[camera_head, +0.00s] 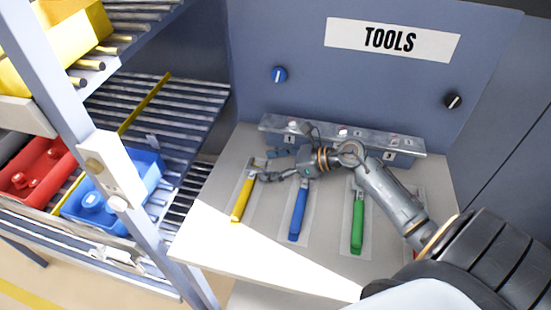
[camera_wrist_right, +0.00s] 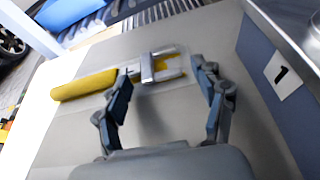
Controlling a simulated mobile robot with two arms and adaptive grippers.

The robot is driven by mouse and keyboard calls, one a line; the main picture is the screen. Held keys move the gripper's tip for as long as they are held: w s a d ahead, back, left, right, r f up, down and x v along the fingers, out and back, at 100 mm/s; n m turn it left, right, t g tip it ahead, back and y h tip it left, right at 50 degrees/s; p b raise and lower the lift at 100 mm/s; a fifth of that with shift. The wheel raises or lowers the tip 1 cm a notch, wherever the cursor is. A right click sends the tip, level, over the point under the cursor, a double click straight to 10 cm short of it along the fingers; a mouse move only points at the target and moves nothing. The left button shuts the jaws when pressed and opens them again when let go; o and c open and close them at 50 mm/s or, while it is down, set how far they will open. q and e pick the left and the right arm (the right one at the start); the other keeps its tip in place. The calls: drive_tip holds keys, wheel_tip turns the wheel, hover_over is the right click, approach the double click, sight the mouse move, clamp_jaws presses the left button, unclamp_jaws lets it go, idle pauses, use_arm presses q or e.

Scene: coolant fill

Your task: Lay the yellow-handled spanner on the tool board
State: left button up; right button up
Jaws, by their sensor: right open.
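The yellow-handled spanner (camera_head: 243,197) lies at the left of the grey tool board (camera_head: 270,240), under the TOOLS panel. In the right wrist view the spanner (camera_wrist_right: 88,84) lies flat, its yellow handle to the left and its metal head near my fingertips. My right gripper (camera_head: 262,171) is at the head end of this spanner. In the wrist view my right gripper (camera_wrist_right: 166,82) is open, its two fingers spread on either side of the metal part. I cannot tell whether they touch it. My left gripper does not show.
A blue-handled tool (camera_head: 298,212) and a green-handled tool (camera_head: 357,225) lie on the board to the right. A metal rail (camera_head: 390,143) with number labels runs along the back. At left stands a roller rack with a red bin (camera_head: 38,172) and a blue bin (camera_head: 148,165).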

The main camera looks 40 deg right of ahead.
drive_tip(key=shift+r, duration=0.3)
drive_tip(key=shift+r+p, duration=0.45)
drive_tip(key=shift+p, duration=0.25)
drive_tip(key=b+v, duration=0.3)
drive_tip(key=v, duration=0.8)
drive_tip(key=shift+f+b, duration=0.2)
drive_tip(key=shift+b, duration=0.1)
drive_tip(key=shift+s+d+r, duration=0.3)
drive_tip(key=shift+s, duration=0.05)
